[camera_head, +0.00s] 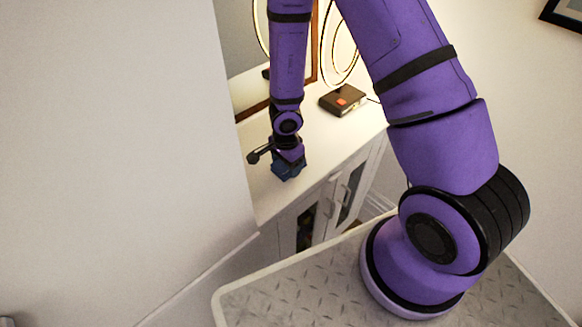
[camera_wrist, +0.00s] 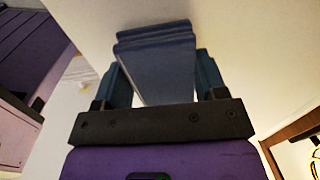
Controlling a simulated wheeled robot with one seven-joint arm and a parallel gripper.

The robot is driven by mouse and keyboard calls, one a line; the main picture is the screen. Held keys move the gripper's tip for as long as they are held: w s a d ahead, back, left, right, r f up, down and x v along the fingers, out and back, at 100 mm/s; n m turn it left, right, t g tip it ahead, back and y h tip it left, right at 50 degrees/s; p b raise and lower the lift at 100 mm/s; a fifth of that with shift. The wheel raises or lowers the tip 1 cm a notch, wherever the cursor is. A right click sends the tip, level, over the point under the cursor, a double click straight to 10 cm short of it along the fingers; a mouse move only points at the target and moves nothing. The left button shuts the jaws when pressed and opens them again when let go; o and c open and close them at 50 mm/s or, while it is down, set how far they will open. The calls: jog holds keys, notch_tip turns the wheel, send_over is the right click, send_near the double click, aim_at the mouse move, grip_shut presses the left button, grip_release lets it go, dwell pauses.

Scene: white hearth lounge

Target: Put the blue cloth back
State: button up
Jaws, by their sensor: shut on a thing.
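The blue cloth (camera_wrist: 157,65) looks like a folded, layered slab in the wrist view. It sits between the two dark blue fingers of my gripper (camera_wrist: 163,80), which is shut on it. In the head view my gripper (camera_head: 287,163) points down at the white cabinet top (camera_head: 322,133), near its front-left part. Blue shows at the gripper's lower end, where cloth and fingers are hard to tell apart. I cannot tell whether the cloth touches the cabinet top.
A dark box-like lamp base (camera_head: 343,100) with an orange-red patch stands farther back on the cabinet, below glowing rings (camera_head: 341,45). A framed mirror (camera_head: 245,75) is behind. A pale wall (camera_head: 120,130) closes off the left. The cabinet top between gripper and lamp base is clear.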

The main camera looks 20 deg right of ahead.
jog(key=shift+f, duration=0.4)
jog(key=shift+f, duration=0.1)
jog(key=o, duration=1)
notch_tip(320, 180, up, 12)
jog(key=shift+r, duration=0.2)
